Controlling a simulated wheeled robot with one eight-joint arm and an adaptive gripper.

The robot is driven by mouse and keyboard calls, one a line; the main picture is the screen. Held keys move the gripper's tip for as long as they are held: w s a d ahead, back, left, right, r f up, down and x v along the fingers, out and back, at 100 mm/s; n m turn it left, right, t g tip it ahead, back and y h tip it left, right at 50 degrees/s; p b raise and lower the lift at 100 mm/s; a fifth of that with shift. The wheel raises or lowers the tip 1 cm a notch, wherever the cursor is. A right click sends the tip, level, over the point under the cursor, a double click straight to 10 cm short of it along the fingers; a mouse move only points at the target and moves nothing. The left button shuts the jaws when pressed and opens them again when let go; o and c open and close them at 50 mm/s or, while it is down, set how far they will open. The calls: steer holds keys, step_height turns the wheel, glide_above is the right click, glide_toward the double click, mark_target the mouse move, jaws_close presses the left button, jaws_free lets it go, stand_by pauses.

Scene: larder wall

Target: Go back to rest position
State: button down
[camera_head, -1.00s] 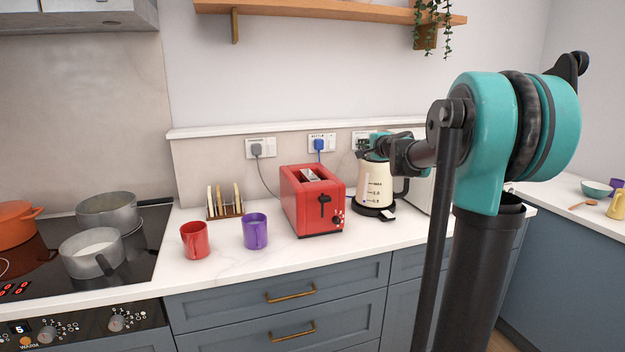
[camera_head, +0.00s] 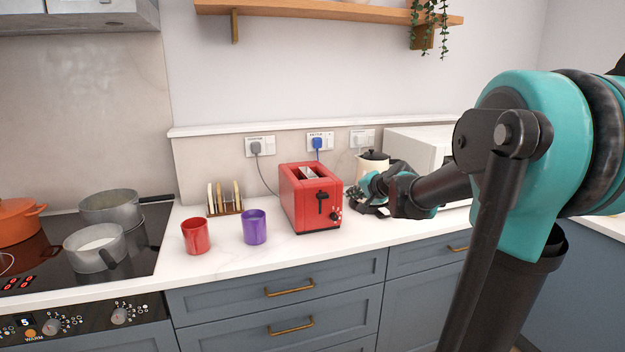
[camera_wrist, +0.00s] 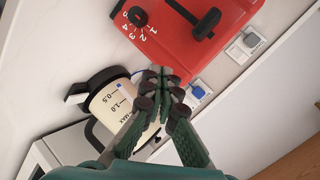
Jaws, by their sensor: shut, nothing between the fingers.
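My gripper (camera_head: 362,196) is shut and empty. In the head view it hangs over the counter, in front of the cream kettle and to the right of the red toaster. In the wrist view my gripper (camera_wrist: 164,76) shows its closed fingertips between the kettle (camera_wrist: 117,106) and the toaster (camera_wrist: 195,30). In the head view the toaster (camera_head: 303,207) stands upright, and the kettle (camera_head: 375,160) is mostly hidden behind my gripper. I cannot tell whether my fingers touch anything.
A red mug (camera_head: 196,238) and a purple mug (camera_head: 254,228) stand left of the toaster. A toast rack (camera_head: 225,211) is behind them. The hob (camera_head: 135,250) with pans is at the left. A white microwave (camera_head: 412,147) is behind my arm. The front counter strip is clear.

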steer(key=s+d+f+n+g+h, duration=0.2)
steer(key=s+d+f+n+g, duration=0.1)
steer(key=s+f, duration=0.9)
steer(key=s+d+f+n+g+h, duration=0.3)
steer(key=s+f, duration=0.8)
steer(key=s, duration=0.9)
steer(key=shift+d+f+n+g, duration=0.2)
steer(key=shift+f+n+g, duration=0.2)
steer(key=shift+n, duration=0.5)
